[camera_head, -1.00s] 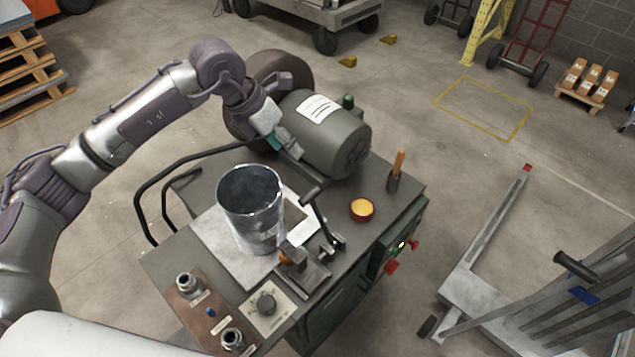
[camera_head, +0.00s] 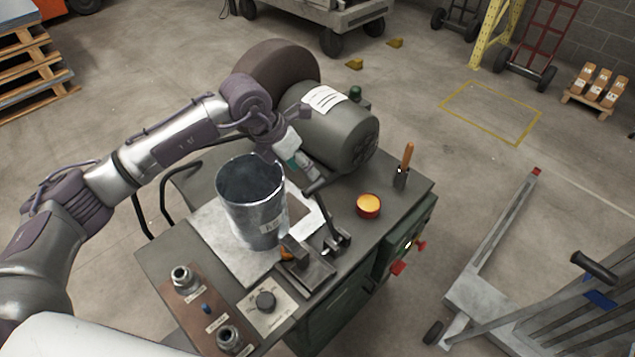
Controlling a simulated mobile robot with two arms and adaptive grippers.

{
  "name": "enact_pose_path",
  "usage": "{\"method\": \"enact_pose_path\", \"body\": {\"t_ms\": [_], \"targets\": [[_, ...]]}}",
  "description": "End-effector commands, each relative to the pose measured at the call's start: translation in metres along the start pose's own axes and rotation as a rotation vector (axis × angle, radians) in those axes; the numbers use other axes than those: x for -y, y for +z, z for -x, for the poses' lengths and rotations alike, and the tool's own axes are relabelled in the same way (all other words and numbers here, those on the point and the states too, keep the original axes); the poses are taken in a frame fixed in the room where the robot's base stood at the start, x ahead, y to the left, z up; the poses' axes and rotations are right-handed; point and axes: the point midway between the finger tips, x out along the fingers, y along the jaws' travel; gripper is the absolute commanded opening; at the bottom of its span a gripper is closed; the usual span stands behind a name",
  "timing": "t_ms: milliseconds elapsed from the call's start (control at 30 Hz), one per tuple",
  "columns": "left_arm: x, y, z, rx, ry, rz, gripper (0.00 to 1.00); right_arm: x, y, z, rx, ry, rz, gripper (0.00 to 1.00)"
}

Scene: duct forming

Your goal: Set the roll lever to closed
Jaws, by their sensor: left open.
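The roll lever (camera_head: 327,218) is a dark lever with a black grip, standing tilted on its bracket behind the small clamp block on the green machine's top. Its grip leans up and to the left. My left gripper (camera_head: 312,175) is open and points down and to the right, with its fingertips close to the top of the lever grip. I cannot tell whether they touch it. A grey metal cylinder (camera_head: 256,210) stands upright on the machine top, left of the lever. My right gripper is not in view.
A large motor (camera_head: 345,135) stands behind the lever and close to my left gripper. A knob plate (camera_head: 268,308) is at the front.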

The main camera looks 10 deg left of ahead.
Motion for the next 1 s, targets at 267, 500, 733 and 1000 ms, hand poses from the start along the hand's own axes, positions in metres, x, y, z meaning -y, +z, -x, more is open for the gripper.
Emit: {"method": "enact_pose_path", "body": {"t_ms": [267, 500, 733, 1000], "targets": [[0.002, 0.0, -0.056, -0.002, -0.002, 0.001, 0.49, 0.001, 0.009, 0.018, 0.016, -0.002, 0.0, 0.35], [0.001, 0.001, -0.083, 0.0, -0.001, 0.0, 0.49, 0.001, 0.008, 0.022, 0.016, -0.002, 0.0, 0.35], [0.0, 0.0, -0.088, 0.0, 0.0, 0.0, 0.49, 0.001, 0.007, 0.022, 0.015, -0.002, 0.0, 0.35], [0.0, 0.0, -0.088, 0.0, 0.0, 0.0, 0.24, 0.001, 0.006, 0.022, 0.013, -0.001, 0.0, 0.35]]}}
